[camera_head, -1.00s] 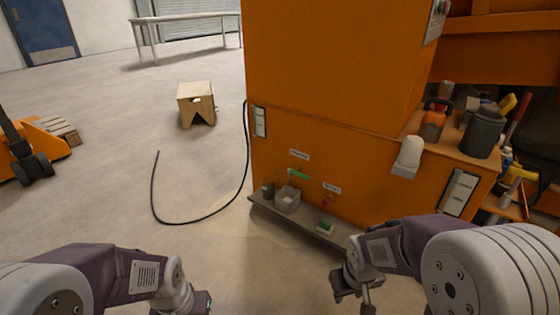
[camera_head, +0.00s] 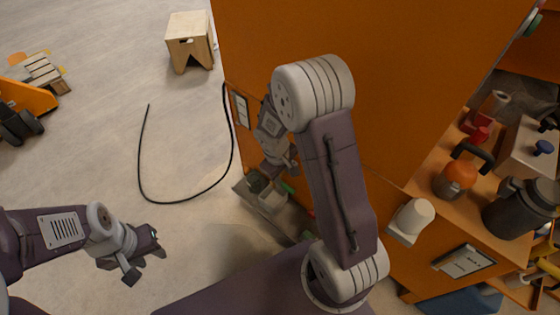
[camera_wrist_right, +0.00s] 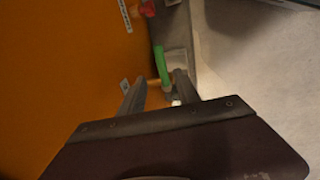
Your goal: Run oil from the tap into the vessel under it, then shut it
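The tap with the green handle (camera_wrist_right: 159,63) is on the orange machine's lower front. In the head view its green handle (camera_head: 288,187) is partly hidden by my right arm. My right gripper (camera_wrist_right: 160,78) is open, with its fingers on either side of the green handle's near end; I cannot tell whether they touch it. A pale grey square vessel (camera_head: 271,203) stands on the low shelf below the tap. Whether oil runs is not visible. A red-handled tap (camera_wrist_right: 147,8) shows at the wrist view's top. My left gripper (camera_head: 143,266) is open and empty, away from the machine.
The orange machine (camera_head: 350,60) fills the middle. A dark cup (camera_head: 257,182) stands beside the vessel. A white cup-like thing (camera_head: 412,217) is on a small bracket at right. A black hose (camera_head: 185,200) lies on the floor.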

